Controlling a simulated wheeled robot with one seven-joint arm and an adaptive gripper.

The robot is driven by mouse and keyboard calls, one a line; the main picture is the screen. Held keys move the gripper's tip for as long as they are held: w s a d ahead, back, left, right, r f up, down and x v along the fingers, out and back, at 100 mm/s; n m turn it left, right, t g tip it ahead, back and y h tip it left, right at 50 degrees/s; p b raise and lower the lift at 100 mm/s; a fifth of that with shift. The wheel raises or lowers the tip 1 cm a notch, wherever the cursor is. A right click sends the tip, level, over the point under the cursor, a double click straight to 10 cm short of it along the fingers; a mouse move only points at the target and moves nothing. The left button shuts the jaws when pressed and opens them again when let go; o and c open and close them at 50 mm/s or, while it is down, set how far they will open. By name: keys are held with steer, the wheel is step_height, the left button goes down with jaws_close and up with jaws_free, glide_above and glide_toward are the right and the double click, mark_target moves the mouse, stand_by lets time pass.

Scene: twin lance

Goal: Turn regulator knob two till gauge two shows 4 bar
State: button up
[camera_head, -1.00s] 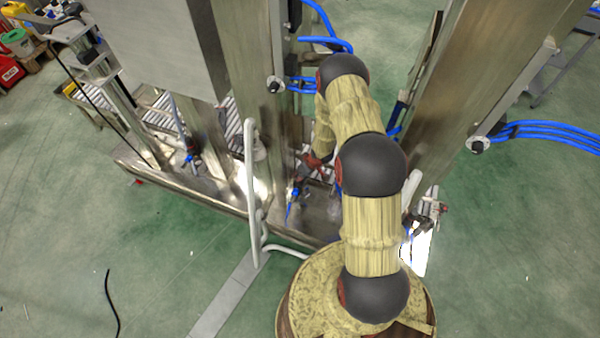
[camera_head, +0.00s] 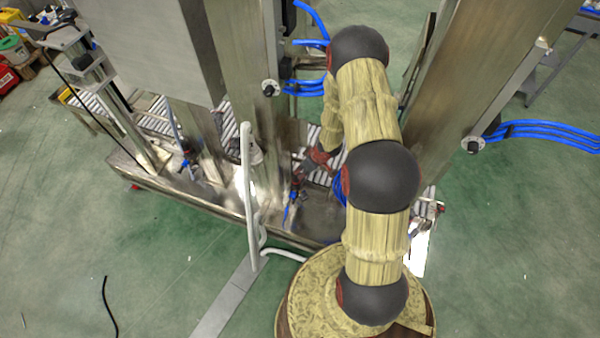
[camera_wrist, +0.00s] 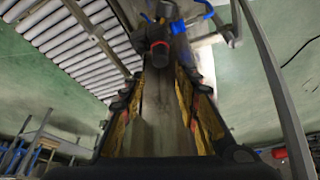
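In the wrist view, my gripper (camera_wrist: 160,95) has its two fingers spread apart, with nothing seen held between them. Just beyond the fingertips is a small dark cylindrical fitting (camera_wrist: 160,48) with a reddish end and blue hose by it. It may be a regulator knob; I cannot tell which one. In the head view my gripper (camera_head: 306,170) is small, partly hidden by my arm, and close to a blue-hosed fitting (camera_head: 295,190) on the machine's base. No gauge face can be read in either view.
Steel columns (camera_head: 460,80) rise on both sides of my arm. A roller conveyor (camera_wrist: 70,45) lies at upper left in the wrist view.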

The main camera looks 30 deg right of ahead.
steer(key=shift+v, duration=1.1)
